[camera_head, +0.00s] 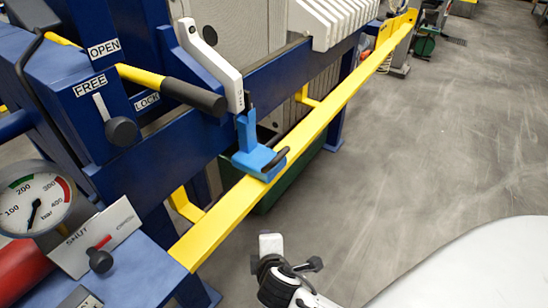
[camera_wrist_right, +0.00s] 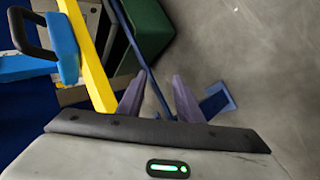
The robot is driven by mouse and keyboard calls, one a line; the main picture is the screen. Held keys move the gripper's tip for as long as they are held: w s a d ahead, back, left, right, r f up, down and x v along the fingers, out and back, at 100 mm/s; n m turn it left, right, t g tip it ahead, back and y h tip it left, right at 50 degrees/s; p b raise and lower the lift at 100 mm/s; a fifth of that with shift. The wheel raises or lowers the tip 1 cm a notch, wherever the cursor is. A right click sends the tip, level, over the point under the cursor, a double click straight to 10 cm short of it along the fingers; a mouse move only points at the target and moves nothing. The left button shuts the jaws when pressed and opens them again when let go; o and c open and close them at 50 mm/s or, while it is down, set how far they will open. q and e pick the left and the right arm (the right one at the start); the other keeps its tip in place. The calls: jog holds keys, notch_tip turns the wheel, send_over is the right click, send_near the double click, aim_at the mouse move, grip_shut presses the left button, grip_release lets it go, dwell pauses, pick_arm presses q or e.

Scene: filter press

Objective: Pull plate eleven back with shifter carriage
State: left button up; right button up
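The blue shifter carriage (camera_head: 247,152) sits on the yellow rail (camera_head: 222,222), with a black loop handle (camera_head: 276,159) on its near side. In the right wrist view the carriage (camera_wrist_right: 64,48) and its handle (camera_wrist_right: 28,34) are at upper left. A single white plate end (camera_head: 213,62) stands just above the carriage, apart from several white plates (camera_head: 330,22) farther back; I cannot read a plate number. My right gripper (camera_wrist_right: 160,97) is open and empty, its fingers apart. It is on the near side of the rail, away from the handle. My left gripper is not in view.
A black-gripped yellow lever (camera_head: 170,87), a FREE/LOCK lever (camera_head: 115,120), a SHUT valve knob (camera_head: 100,258) and a pressure gauge (camera_head: 35,200) crowd the left. A green bin (camera_head: 315,155) lies under the rail. The grey floor (camera_head: 420,150) at right is clear.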

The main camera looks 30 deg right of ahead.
jog(key=w+d+r+n+t+h, duration=0.15)
jog(key=w+d+r+h, duration=0.35)
jog(key=r, duration=0.5)
jog(key=h+b, duration=0.1)
jog(key=h, duration=0.2)
send_near(279, 159)
jog(key=r+x, duration=0.1)
jog(key=x, duration=0.1)
jog(key=shift+n, duration=0.35)
jog(key=x, duration=0.6)
jog(key=f+x, duration=0.1)
jog(key=x, duration=0.2)
jog(key=shift+w+d+f, duration=0.1)
jog(key=shift+w+d, duration=0.05)
jog(key=shift+d, duration=0.15)
jog(key=shift+w+d+f, duration=0.15)
jog(key=shift+w+d, duration=0.1)
jog(key=shift+c, duration=0.5)
grip_shut()
